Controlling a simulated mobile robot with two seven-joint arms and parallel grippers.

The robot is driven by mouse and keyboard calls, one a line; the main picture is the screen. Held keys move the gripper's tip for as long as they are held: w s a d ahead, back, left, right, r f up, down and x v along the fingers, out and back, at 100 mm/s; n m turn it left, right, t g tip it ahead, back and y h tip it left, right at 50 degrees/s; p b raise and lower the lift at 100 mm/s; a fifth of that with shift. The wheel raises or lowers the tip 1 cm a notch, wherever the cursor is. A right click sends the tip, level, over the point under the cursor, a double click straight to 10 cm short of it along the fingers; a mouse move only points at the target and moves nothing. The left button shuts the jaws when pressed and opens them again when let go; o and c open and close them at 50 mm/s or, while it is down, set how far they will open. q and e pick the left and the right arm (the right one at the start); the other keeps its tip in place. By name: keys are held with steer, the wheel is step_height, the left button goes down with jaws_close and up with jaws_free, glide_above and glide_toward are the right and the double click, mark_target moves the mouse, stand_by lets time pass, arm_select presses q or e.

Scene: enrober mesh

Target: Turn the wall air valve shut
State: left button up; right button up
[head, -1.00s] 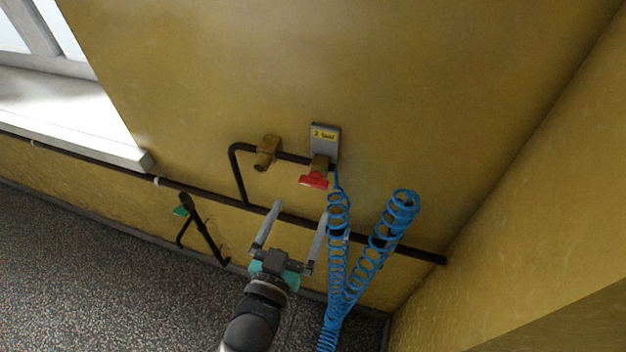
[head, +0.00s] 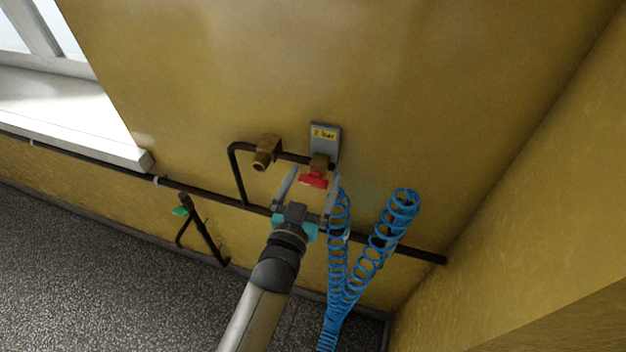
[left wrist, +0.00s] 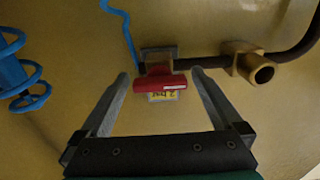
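The wall air valve has a red handle (head: 313,180) on a brass body (head: 319,163), below a grey plate with a yellow "2 bar" label (head: 324,134). In the left wrist view the red handle (left wrist: 160,83) lies crosswise between the fingertips. My left gripper (head: 312,179) is open, with one finger on each side of the handle. It also shows in the left wrist view (left wrist: 160,75), where gaps remain between both fingers and the handle. Whether the handle is fully between the fingers in depth is hard to tell. My right gripper is not in view.
A brass fitting (head: 265,152) on the dark pipe is left of the valve. Blue coiled hose (head: 340,260) hangs close to my gripper's right finger. A lower pipe (head: 400,249) runs along the wall. A green-handled valve (head: 181,211) is at lower left.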

arm_select(q)
steer(key=c, duration=1.3)
steer(key=shift+n, duration=0.4)
steer(key=n+p, duration=0.1)
steer(key=n, duration=0.1)
steer(key=shift+r+n, duration=0.1)
steer(key=shift+n, duration=0.3)
steer(key=n+p, duration=0.1)
steer(key=n, duration=0.3)
steer(key=shift+n, duration=0.3)
steer(key=n, duration=0.4)
steer(key=shift+n, duration=0.3)
steer(key=n+b, duration=0.1)
steer(key=n, duration=0.4)
steer(key=o, duration=1.3)
